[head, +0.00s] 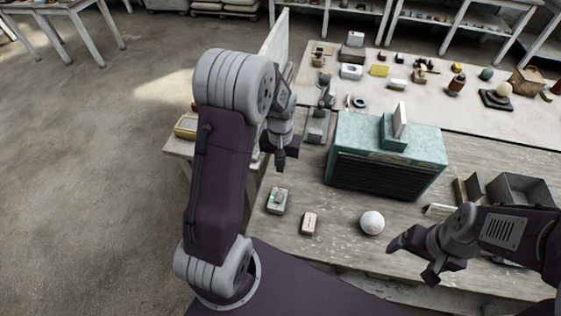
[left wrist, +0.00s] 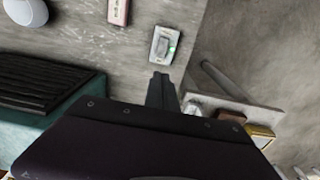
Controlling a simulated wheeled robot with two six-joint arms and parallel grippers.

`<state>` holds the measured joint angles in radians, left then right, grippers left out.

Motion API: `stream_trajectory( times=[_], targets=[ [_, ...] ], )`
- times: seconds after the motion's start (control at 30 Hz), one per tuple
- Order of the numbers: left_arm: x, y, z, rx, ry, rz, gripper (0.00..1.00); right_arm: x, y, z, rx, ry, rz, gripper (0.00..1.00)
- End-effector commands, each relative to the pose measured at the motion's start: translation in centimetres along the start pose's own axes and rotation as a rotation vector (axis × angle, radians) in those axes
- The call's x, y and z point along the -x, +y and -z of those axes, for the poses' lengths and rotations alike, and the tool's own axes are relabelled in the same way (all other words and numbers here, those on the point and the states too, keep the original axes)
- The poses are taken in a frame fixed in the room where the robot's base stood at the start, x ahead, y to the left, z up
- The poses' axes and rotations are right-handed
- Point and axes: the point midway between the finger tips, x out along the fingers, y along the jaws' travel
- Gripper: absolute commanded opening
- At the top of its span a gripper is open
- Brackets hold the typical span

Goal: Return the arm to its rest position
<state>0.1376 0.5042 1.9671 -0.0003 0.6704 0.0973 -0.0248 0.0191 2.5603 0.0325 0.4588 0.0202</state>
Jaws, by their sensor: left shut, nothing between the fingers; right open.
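My left gripper (head: 280,160) is shut and empty, pointing down above the near workbench, left of the teal box. In the left wrist view its closed fingertips (left wrist: 161,82) point toward a small pale switch box. That switch box (head: 277,200) lies on the bench with a green light lit; it also shows in the left wrist view (left wrist: 161,45). My right gripper (head: 415,262) is open and empty at the right, over the bench's near part, right of a white sphere (head: 372,222).
A pink block (head: 309,223) lies between the switch box and the sphere. The teal box (head: 431,153) with a dark slatted front stands behind them. A dark open bin (head: 520,187) stands at the right. Small objects crowd the far table. Open floor (head: 90,170) lies to the left.

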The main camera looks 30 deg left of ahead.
Motion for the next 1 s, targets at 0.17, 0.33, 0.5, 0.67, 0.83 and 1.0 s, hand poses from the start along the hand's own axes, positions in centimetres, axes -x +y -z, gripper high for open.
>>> stream_trajectory(
  times=[0.17, 0.33, 0.5, 0.67, 0.83, 1.0],
  targets=[
    [1.4, 0.0, 0.3, 0.0, 0.0, 0.0, 0.0, -0.1, 0.0, 0.0, 0.0, 0.0, 0.0, 0.85],
    [1.6, 0.0, 0.3, 0.0, -0.002, 0.0, 0.0, -0.1, 0.0, 0.0, 0.0, 0.0, 0.0, 0.85],
    [1.6, 0.0, 0.3, 0.0, -0.001, 0.0, 0.0, -0.1, 0.0, 0.0, 0.0, 0.0, 0.0, 0.85],
    [1.6, 0.0, 0.3, 0.0, -0.001, 0.0, 0.0, -0.1, 0.0, 0.0, 0.0, 0.0, 0.0, 0.85],
    [2.8, 1.8, -0.1, -0.052, 0.059, -0.008, 0.0, -1.6, 0.0, -0.1, 0.0, 0.001, 0.0, 0.85],
    [2.3, 3.4, -7.7, -0.151, 0.09, -0.024, 0.0, -3.4, 0.1, -0.3, 0.0, 0.0, 0.0, 0.85]
  ],
)
